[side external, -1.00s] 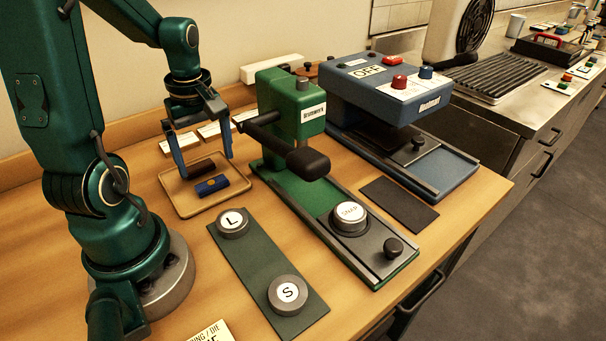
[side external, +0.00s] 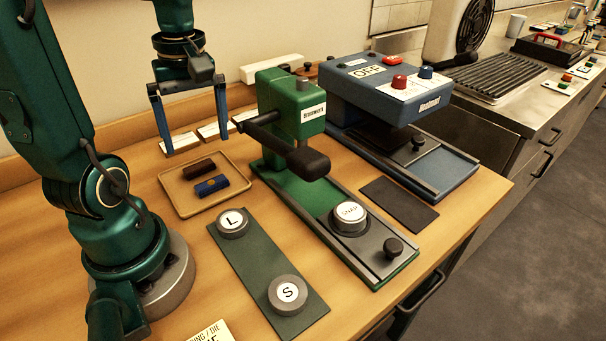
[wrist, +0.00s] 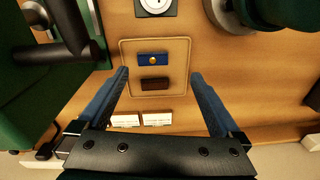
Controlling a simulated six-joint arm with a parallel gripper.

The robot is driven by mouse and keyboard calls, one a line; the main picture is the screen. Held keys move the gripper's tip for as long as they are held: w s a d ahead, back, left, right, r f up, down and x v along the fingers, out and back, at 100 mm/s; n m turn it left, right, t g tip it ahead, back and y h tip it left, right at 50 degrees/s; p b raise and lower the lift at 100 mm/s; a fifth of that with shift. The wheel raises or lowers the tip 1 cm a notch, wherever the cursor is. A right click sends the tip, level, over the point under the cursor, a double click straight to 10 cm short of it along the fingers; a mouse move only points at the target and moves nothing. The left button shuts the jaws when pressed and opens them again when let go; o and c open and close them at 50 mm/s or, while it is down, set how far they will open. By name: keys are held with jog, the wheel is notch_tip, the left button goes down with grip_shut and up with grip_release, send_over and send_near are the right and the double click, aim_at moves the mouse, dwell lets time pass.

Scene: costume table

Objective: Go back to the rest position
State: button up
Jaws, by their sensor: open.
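My gripper (side external: 196,146) is open and empty, with its two blue fingers spread wide. In the side view it hangs above the back edge of a tan tray (side external: 170,199), with clear space between it and the tray. The tray holds a dark brown block (side external: 198,168) and a blue block with a yellow dot (side external: 211,186), side by side. In the wrist view (wrist: 160,75) the fingers frame the lower part of the tray. The blue block (wrist: 153,59) and the brown block (wrist: 154,84) both lie flat in it.
A green press (side external: 292,103) with a black handle stands right of the tray. A blue machine (side external: 385,90) reading OFF is beyond it. A mat with L and S discs (side external: 258,262) lies in front. White cards (side external: 181,142) lie behind the tray.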

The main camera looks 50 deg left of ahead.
jog(key=d+r+m+t, duration=0.2)
jog(key=d+m+t, duration=0.3)
jog(key=d+m, duration=0.8)
jog(key=m, duration=0.2)
jog(key=shift+d+r+m+t, duration=0.2)
jog(key=shift+r+m+t, duration=0.1)
jog(key=shift+m+t, duration=0.1)
